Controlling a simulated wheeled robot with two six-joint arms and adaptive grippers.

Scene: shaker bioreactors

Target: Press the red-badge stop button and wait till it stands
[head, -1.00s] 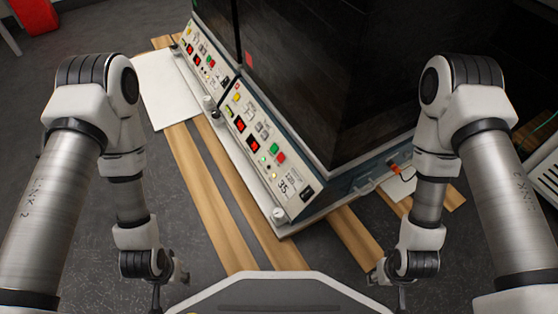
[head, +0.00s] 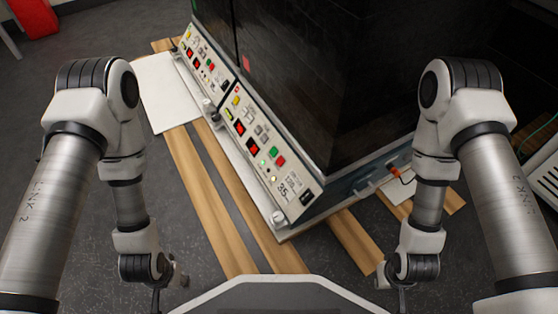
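A dark-windowed shaker bioreactor stands in two units side by side. A small red badge (head: 246,63) is on the dark front of the nearer unit, close to the seam. Below it, the nearer control panel (head: 267,139) has red displays, a green button (head: 273,149) and a red button (head: 281,160). The farther panel (head: 205,58) carries similar controls. My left gripper (head: 168,284) hangs low at the lower left, apart from the panels. My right gripper (head: 392,284) hangs low at the lower right, also apart. Their fingers are too small and partly hidden to read.
Wooden planks (head: 202,204) lie on the dark floor under and before the machine. A white board (head: 167,92) lies at left. An orange connector (head: 394,171) with a cable is on the machine's right side. A red object (head: 35,17) stands at the far left.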

